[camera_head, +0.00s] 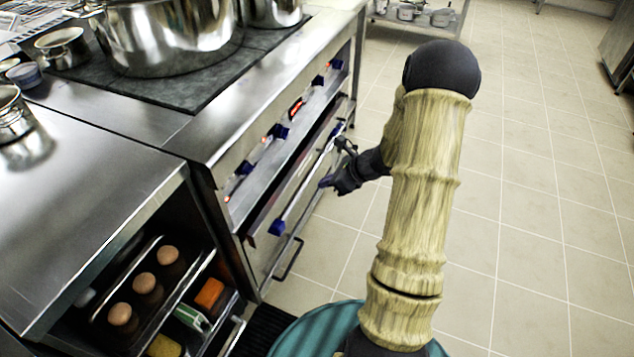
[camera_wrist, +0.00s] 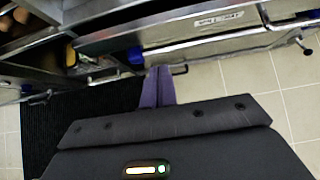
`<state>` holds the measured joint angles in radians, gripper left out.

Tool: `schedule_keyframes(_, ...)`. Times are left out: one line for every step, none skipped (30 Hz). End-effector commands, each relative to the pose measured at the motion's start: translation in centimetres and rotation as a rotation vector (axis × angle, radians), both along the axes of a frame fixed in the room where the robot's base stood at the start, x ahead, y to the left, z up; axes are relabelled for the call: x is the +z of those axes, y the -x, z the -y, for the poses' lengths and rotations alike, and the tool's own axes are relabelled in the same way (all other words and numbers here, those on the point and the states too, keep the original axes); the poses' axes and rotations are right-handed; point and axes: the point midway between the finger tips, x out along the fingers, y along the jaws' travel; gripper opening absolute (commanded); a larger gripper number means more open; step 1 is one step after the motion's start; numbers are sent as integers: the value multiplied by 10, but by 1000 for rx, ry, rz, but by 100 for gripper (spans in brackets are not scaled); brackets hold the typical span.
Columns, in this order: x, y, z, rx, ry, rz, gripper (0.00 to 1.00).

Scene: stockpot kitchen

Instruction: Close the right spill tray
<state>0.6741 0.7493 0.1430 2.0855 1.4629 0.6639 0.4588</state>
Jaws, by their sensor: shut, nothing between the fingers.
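The stove front (camera_head: 262,185) shows in the head view, with a row of knobs along its upper panel. Below them runs a long silver rail (camera_head: 303,187) with blue end pieces. The spill trays are hard to tell apart from the rest of this front, and I cannot tell how far the right one stands out. My gripper (camera_head: 326,183) is beside the rail, on the floor side of the stove. In the wrist view the fingers of my gripper (camera_wrist: 158,70) are together and empty, near the rail (camera_wrist: 215,48) and its blue end piece (camera_wrist: 136,55).
A large pot (camera_head: 170,35) stands on the stove's dark top. Left of the stove is a steel counter (camera_head: 75,210) with eggs (camera_head: 143,283) and boxes on its open shelf. A dark bracket handle (camera_head: 291,258) juts low from the stove. The tiled floor (camera_head: 540,210) at right is clear.

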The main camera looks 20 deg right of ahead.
Motion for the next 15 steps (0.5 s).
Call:
schedule_keyframes(5,2,2,0,0,0,0)
schedule_keyframes(6,3,2,1,0,0,0)
schedule_keyframes(6,4,3,2,-1,0,0)
schedule_keyframes(6,5,3,2,-1,0,0)
schedule_keyframes(6,5,3,2,-1,0,0)
schedule_keyframes(6,5,3,2,-1,0,0)
schedule_keyframes(6,5,3,2,-1,0,0)
schedule_keyframes(6,5,3,2,-1,0,0)
schedule_keyframes(6,5,4,1,-1,-1,0)
schedule_keyframes(6,5,4,1,-1,0,0)
schedule_keyframes(6,5,4,1,-1,0,0)
schedule_keyframes(6,5,4,1,0,0,0)
schedule_keyframes(6,5,3,4,2,0,0)
schedule_keyframes(7,6,2,11,6,0,0)
schedule_keyframes(8,7,-1,29,16,1,0)
